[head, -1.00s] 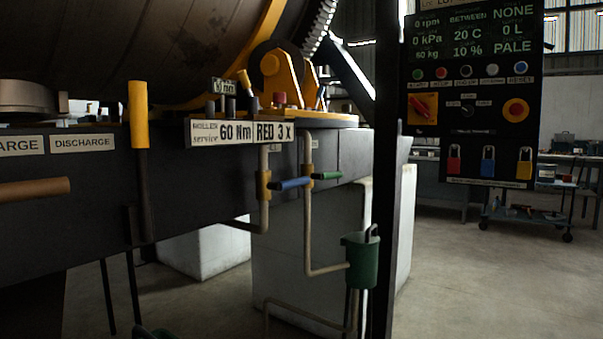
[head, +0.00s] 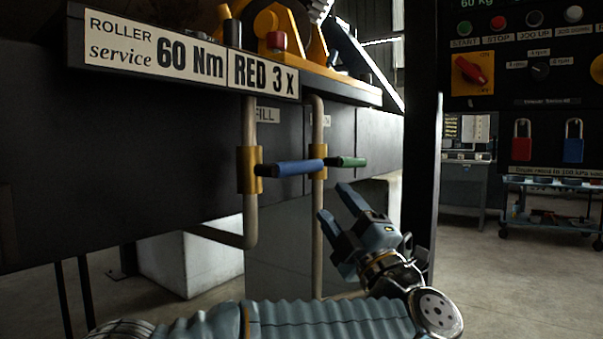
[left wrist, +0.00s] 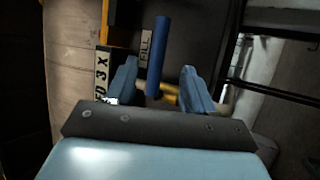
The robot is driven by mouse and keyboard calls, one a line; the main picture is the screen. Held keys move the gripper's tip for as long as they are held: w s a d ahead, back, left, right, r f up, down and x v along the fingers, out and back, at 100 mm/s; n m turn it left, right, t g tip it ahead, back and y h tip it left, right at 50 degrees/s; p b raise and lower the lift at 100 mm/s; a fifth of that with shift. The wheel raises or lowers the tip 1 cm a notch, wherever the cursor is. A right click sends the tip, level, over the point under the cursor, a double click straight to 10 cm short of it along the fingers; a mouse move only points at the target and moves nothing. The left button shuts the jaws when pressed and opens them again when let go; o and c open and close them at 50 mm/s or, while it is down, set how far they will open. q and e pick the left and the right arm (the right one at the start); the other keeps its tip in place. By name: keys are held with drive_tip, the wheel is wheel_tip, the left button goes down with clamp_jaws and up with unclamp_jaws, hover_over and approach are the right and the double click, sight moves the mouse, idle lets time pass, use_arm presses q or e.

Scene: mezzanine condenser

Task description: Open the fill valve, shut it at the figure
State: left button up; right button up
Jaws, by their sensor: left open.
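The fill valve has a blue lever handle (head: 292,168) on a yellow valve body (head: 249,170), set in a tan vertical pipe under a partly hidden FILL label (head: 266,115). The lever sticks out to the right, roughly level. My left gripper (head: 333,203) is open and empty, below and right of the lever's end, apart from it in the head view. In the left wrist view the blue lever (left wrist: 159,57) stands beyond and between my open fingers (left wrist: 158,85). My right gripper is not visible.
A second valve with a green lever (head: 345,162) sits just right of the blue one. A sign reading 60 Nm and RED 3 X (head: 190,60) hangs above. A dark post (head: 420,120) and a control panel (head: 520,80) stand to the right.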

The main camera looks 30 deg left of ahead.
sight(292, 168)
use_arm(q)
drive_tip(key=p+x, duration=0.2)
drive_tip(key=x, duration=1.1)
drive_tip(key=shift+s+a+r, duration=0.2)
drive_tip(key=shift+a+r, duration=0.05)
drive_tip(key=shift+a, duration=0.2)
clamp_jaws()
